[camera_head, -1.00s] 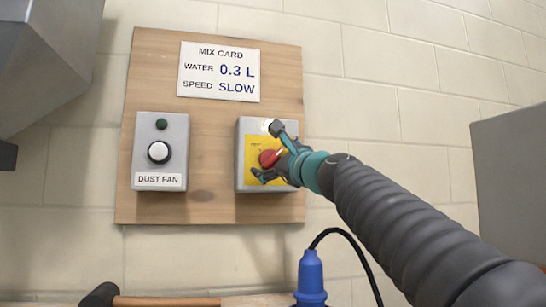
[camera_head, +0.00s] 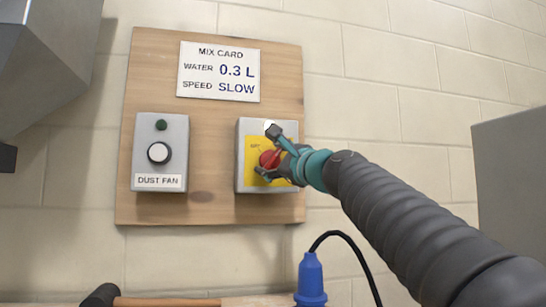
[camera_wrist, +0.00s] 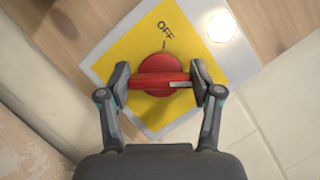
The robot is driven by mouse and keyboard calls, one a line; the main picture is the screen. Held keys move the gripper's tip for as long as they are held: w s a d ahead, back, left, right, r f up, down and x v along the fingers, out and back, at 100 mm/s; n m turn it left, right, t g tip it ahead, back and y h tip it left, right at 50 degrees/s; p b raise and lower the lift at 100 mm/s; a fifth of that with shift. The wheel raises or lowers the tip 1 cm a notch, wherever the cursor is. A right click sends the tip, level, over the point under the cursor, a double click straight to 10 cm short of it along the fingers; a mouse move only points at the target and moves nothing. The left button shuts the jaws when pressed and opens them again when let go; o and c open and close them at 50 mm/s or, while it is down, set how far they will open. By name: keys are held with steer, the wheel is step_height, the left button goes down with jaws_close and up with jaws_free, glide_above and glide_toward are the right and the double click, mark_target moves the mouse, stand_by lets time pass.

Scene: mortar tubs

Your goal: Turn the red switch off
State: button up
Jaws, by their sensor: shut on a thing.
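The red switch (camera_head: 268,159) is a round rotary knob with a raised bar, on a yellow plate (camera_head: 252,148) on a grey box (camera_head: 241,183). In the wrist view the switch (camera_wrist: 160,75) shows its bar lying across the picture, with a pale mark at its right end. The word OFF (camera_wrist: 165,29) is printed above the knob, with a short line below it. The bar's mark does not point at OFF. My gripper (camera_wrist: 162,82) is shut on the bar, one finger at each end; it also shows in the head view (camera_head: 269,153), partly hiding the switch.
A lit white lamp (camera_wrist: 221,27) is on the same box. A mix card (camera_head: 218,71) hangs above. A blue plug (camera_head: 311,278) and a hammer (camera_head: 165,301) are below.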

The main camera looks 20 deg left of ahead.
steer(key=n+g+p, duration=0.1)
steer(key=n, duration=0.1)
steer(key=n+p, duration=0.2)
steer(key=shift+r+n+g+h, duration=0.2)
steer(key=shift+n+g+h, duration=0.1)
steer(key=shift+n+g, duration=0.1)
steer(key=n+g+h+p, duration=0.1)
steer(key=n+p, duration=0.2)
steer(key=shift+n, duration=0.3)
steer(key=n+p, duration=0.2)
steer(key=n+h+p, duration=0.1)
steer(key=shift+n+g+h+p, duration=0.3)
steer(key=shift+n+p, duration=0.05)
steer(key=shift+n, duration=0.05)
steer(key=shift+f+n+h+p, duration=0.3)
steer(key=shift+n+h+p, duration=0.5)
steer(key=shift+n+p, duration=0.5)
steer(key=o, duration=1.1)
steer(key=shift+o, duration=0.2)
